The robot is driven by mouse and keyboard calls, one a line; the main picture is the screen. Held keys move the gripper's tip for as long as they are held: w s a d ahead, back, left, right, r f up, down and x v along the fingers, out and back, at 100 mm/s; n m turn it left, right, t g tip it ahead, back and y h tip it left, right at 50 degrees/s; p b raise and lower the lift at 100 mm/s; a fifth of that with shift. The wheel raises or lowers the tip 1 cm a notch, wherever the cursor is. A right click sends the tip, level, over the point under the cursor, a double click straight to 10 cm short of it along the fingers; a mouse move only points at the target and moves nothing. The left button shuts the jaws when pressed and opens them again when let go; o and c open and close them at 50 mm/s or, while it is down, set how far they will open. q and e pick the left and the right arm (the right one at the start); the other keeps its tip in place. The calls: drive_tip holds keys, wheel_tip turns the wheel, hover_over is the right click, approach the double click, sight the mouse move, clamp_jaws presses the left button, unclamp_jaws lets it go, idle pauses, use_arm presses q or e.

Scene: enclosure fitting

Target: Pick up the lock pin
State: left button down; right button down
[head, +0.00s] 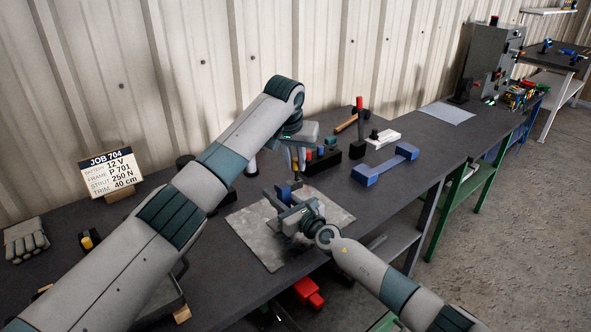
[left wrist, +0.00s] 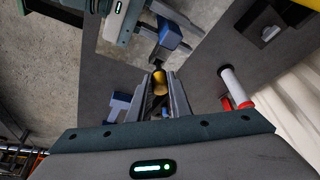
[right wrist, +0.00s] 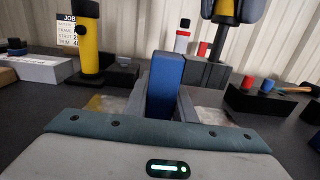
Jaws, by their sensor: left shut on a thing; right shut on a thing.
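My right gripper (head: 290,197) is lower and nearer, over the grey metal mat (head: 255,240), and is shut on an upright blue block (right wrist: 166,85). The block also shows in the left wrist view (left wrist: 168,34). My left arm hides part of the bench in the head view.
A blue dumbbell-shaped piece (head: 385,166) lies to the right on the bench. A red-and-black tool (head: 359,125) stands behind it. A white cylinder with a red end (left wrist: 235,85) is near my left gripper. A yellow-and-black item (right wrist: 88,38) and a job sign (head: 110,172) stand at left.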

use_arm(q)
drive_tip(key=v, duration=0.4)
drive_tip(key=shift+w+d+r, duration=0.1)
drive_tip(key=shift+w+d, duration=0.05)
drive_tip(key=shift+w, duration=0.25)
drive_tip(key=s+a, duration=0.2)
drive_tip(key=s, duration=0.6)
drive_tip(key=s+a, duration=0.3)
drive_tip(key=s, duration=0.5)
drive_tip(key=shift+s+a, duration=0.15)
drive_tip(key=shift+s, duration=0.1)
use_arm(e)
drive_tip(key=c, duration=1.4)
unclamp_jaws()
drive_tip(key=shift+s+d+r, duration=0.1)
drive_tip(key=shift+s+d, duration=0.05)
